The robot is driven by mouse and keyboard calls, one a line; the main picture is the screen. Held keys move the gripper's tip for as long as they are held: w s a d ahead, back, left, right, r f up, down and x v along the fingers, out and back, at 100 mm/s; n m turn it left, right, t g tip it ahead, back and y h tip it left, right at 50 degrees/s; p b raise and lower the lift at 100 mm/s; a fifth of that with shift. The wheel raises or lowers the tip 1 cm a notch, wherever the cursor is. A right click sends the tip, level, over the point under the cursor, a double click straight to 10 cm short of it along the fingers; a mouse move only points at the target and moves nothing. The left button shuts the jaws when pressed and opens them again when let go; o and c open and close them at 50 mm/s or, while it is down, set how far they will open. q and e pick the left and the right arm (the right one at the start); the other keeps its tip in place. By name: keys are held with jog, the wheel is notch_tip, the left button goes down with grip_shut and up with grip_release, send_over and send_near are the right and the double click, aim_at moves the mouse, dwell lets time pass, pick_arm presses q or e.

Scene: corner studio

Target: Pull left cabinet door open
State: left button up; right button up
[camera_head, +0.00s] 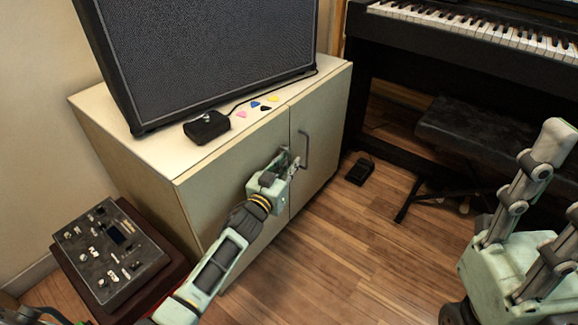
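The cream cabinet has a left door (222,180) and a right door (322,128). Both look closed, with a narrow seam between them. My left gripper (291,162) is at the seam edge of the left door, where that door's handle is mostly hidden behind the fingers. I cannot tell whether the fingers are closed around the handle. The right door's dark bar handle (305,150) shows just to the right of my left gripper. My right gripper (522,205) is at the right edge, away from the cabinet, with its fingers spread and nothing between them.
A large speaker (205,50), a black pedal (207,127) and several coloured picks (256,104) are on the cabinet top. A mixer unit (108,252) stands at lower left. A piano (450,50), bench (475,130) and floor pedal (360,171) are right. The wooden floor before the cabinet is clear.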

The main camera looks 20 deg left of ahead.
pick_arm(q)
grip_shut()
dwell(0.5)
